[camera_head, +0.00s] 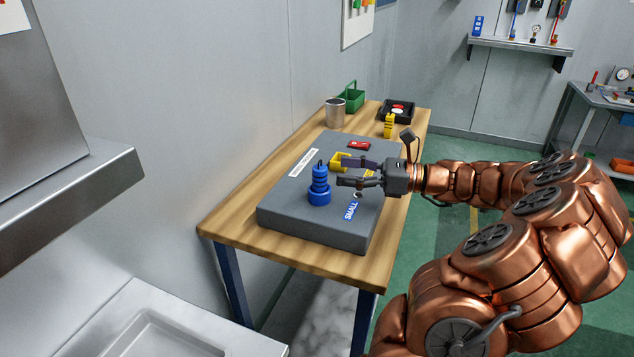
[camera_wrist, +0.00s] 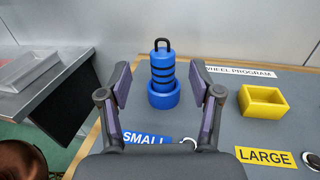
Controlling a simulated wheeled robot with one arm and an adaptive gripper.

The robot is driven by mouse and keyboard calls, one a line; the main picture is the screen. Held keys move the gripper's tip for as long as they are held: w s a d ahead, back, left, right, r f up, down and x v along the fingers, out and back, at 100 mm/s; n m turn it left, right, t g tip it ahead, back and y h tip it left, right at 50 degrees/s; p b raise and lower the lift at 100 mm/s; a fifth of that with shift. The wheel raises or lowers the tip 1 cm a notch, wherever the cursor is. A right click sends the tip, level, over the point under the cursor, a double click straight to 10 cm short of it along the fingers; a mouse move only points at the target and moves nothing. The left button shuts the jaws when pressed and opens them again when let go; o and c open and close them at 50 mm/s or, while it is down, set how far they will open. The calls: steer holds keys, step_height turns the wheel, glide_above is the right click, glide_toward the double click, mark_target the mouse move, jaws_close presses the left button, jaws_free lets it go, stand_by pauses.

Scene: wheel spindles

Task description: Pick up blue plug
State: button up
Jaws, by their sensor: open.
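The blue plug (camera_head: 320,180) stands upright in a blue round holder (camera_head: 319,197) on the grey block. It has dark bands and a dark loop handle on top. In the wrist view the plug (camera_wrist: 162,66) and holder (camera_wrist: 163,96) lie ahead, between the two fingers in the picture. My gripper (camera_head: 340,172) is open and empty, just right of the plug in the head view. The fingers (camera_wrist: 160,88) show on both sides of the plug in the wrist view. I cannot tell whether either finger touches it.
The grey block (camera_head: 285,215) sits on a wooden table (camera_head: 250,205). A yellow open box (camera_wrist: 263,102) stands right of the plug. SMALL (camera_wrist: 146,139) and LARGE (camera_wrist: 266,157) labels mark the block. A metal cup (camera_head: 335,113), green basket (camera_head: 352,99) and black tray (camera_head: 398,103) stand farther back.

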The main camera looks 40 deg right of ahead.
mark_target(321, 161)
steer(key=shift+r+p+x, duration=0.15)
steer(key=shift+p+x, duration=0.05)
steer(key=shift+x, duration=1.4)
steer(key=shift+r+p+x, duration=0.1)
steer(key=shift+p+x, duration=0.05)
steer(key=shift+x, duration=1.4)
steer(key=shift+w+d, duration=0.1)
steer(key=shift+d, duration=0.05)
steer(key=c, duration=1.2)
jaws_close()
steer(key=shift+r, duration=0.1)
